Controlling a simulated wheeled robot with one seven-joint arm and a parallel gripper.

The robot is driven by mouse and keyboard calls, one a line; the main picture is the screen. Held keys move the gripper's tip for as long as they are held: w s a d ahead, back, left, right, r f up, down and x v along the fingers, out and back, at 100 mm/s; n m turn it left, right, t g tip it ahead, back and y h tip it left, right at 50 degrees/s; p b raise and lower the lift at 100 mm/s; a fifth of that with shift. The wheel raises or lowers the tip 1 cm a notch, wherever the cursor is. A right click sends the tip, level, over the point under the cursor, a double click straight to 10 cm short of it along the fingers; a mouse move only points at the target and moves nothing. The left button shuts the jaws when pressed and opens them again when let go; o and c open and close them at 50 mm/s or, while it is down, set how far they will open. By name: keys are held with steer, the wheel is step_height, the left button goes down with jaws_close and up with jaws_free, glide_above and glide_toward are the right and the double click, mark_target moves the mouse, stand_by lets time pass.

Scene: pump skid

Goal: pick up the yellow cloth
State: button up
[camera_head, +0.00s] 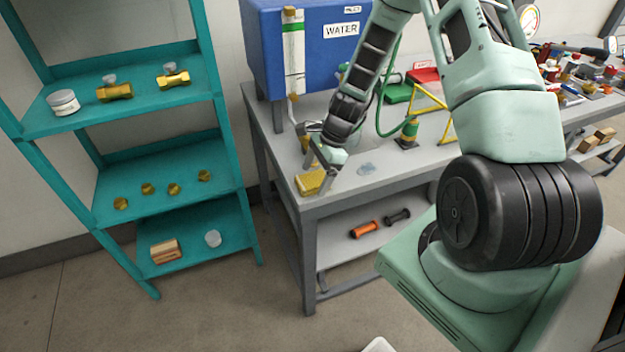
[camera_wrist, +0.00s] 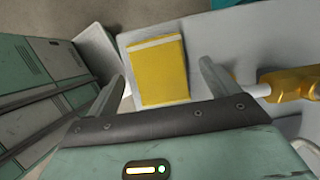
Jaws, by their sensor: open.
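The yellow cloth (camera_head: 311,182) lies flat at the front left corner of the grey bench (camera_head: 375,165). In the wrist view the cloth (camera_wrist: 159,72) is a yellow rectangle with a pale stripe near its far edge. My gripper (camera_head: 324,172) is over the bench corner, right at the cloth. In the wrist view my gripper (camera_wrist: 163,80) has its two fingers spread, one on each side of the cloth, with nothing between them held. The gap between fingertips and cloth is hard to judge.
A blue water tank (camera_head: 307,55) stands behind the cloth, with a brass fitting (camera_wrist: 290,84) to the right in the wrist view. A teal shelf (camera_head: 150,118) is left, across a floor gap.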

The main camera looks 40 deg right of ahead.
mark_target(315, 178)
steer(key=shift+w+a+f, duration=0.1)
steer(key=shift+a+f, duration=0.05)
steer(key=shift+f, duration=0.25)
steer(key=c, duration=1.1)
steer(key=shift+o, duration=0.2)
steer(key=shift+r, duration=0.15)
step_height(315, 178, up, 10)
steer(key=b, duration=0.1)
steer(key=shift+o, duration=0.4)
